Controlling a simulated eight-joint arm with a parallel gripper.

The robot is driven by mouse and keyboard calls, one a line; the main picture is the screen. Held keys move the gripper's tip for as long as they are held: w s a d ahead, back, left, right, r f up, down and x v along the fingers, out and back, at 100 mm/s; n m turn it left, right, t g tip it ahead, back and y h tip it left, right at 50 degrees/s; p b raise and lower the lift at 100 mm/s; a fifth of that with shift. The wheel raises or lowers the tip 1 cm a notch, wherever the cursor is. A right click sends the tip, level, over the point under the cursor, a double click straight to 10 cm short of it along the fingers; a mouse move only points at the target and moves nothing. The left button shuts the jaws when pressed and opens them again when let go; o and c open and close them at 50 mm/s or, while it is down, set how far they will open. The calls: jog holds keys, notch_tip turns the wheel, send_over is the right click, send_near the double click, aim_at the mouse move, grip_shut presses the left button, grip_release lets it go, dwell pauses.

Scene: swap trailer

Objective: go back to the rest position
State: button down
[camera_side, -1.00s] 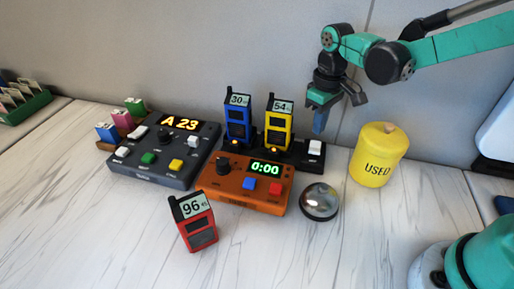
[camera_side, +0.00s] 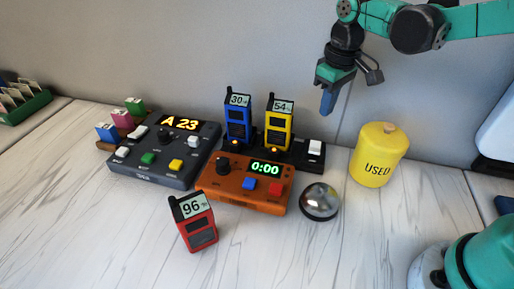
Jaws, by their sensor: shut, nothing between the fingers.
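My gripper (camera_side: 327,103) hangs in the upper right of the side view, fingers pointing down. It is shut and empty. It is in the air above the back of the table, between the charging dock and the yellow canister, and touches nothing. My teal arm reaches in from the upper right.
A dock (camera_side: 310,162) holds a blue radio (camera_side: 239,122) and a yellow radio (camera_side: 277,130). A red radio (camera_side: 197,224) stands in front. An orange timer (camera_side: 222,192), dark console (camera_side: 150,176), silver dome (camera_side: 320,201) and yellow "USED" canister (camera_side: 370,160) stand nearby. The front table is clear.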

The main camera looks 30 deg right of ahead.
jog(key=s+r+m+t, duration=0.1)
jog(key=s+m+t, duration=0.1)
jog(key=s+t, duration=0.4)
jog(key=shift+s+d+r+m, duration=0.25)
jog(key=shift+s+r+m, duration=0.05)
jog(key=shift+s, duration=0.6)
